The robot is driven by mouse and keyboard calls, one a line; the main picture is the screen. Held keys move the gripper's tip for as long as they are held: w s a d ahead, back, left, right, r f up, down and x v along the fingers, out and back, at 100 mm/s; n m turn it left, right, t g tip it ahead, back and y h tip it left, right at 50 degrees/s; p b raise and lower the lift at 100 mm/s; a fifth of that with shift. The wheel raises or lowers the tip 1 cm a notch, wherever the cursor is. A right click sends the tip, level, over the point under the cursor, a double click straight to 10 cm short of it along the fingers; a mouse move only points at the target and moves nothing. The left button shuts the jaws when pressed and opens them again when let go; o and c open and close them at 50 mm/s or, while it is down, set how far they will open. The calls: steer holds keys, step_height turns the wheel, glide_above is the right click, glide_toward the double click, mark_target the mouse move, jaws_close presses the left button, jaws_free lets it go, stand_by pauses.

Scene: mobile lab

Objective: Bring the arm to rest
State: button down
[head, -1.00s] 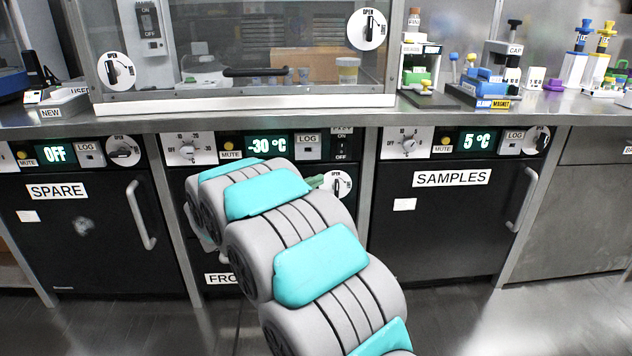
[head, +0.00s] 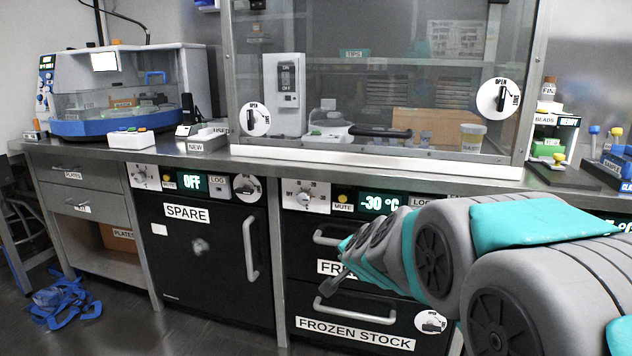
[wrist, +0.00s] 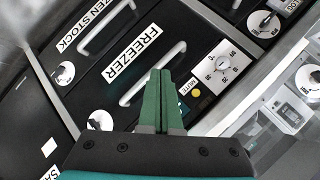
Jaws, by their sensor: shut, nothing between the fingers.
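My gripper (wrist: 160,100) shows in the wrist view with its two green fingers together and nothing between them. Beyond the fingers is the front of the unit with the white FREEZER label (wrist: 132,53) and its light handle (wrist: 152,75). A gap between fingers and front cannot be judged. In the head view my grey and turquoise arm reaches from the lower right toward the same freezer front (head: 330,238). The gripper itself is hidden or too unclear to tell there.
The SPARE unit (head: 205,285) stands shut left of the freezer. A glass-fronted cabinet (head: 380,70) and a blue and white machine (head: 125,90) stand on the bench (head: 290,163). Blue straps (head: 65,298) lie on the floor at left. The floor in front of the SPARE unit looks clear.

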steer(key=s+f+n+g, duration=0.3)
steer(key=s, duration=0.8)
steer(key=s+f+n+g, duration=0.3)
steer(key=s+n+g, duration=0.1)
steer(key=s, duration=0.7)
steer(key=s+d+f+n+g+h, duration=0.1)
steer(key=s+d, duration=0.3)
steer(key=s, duration=0.6)
steer(key=s+d+f+n+g+p, duration=0.1)
steer(key=s+d+g, duration=0.3)
steer(key=s, duration=0.6)
steer(key=shift+s+d+f+n+g+h, duration=0.2)
steer(key=shift+s+n+g+h, duration=0.15)
steer(key=shift+n, duration=0.25)
